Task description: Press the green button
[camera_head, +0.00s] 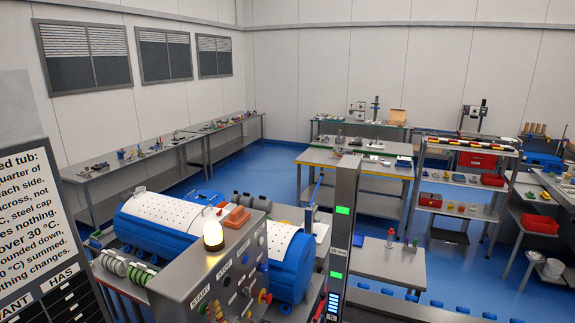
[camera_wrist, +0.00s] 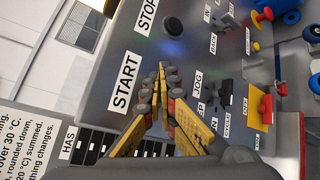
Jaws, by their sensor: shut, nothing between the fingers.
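The grey control panel (camera_head: 205,262) stands at the lower middle of the head view, with START and STOP labels on its sloping face. In the wrist view the panel (camera_wrist: 205,45) fills the upper middle. The START label (camera_wrist: 125,82) is just left of my gripper (camera_wrist: 166,72), and the STOP label (camera_wrist: 147,16) is above it. My gripper is shut and empty, its yellow fingers reaching toward the panel beside START. I cannot make out a green button in either view; the fingers cover the panel to the right of START. Whether the fingertips touch the panel cannot be told.
A glowing lamp (camera_head: 213,236) and an orange-red block (camera_head: 236,216) sit on the panel's top. Black, yellow and red controls, including a red switch (camera_wrist: 266,107), lie right of my fingers. A sign board (camera_head: 30,200) is left.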

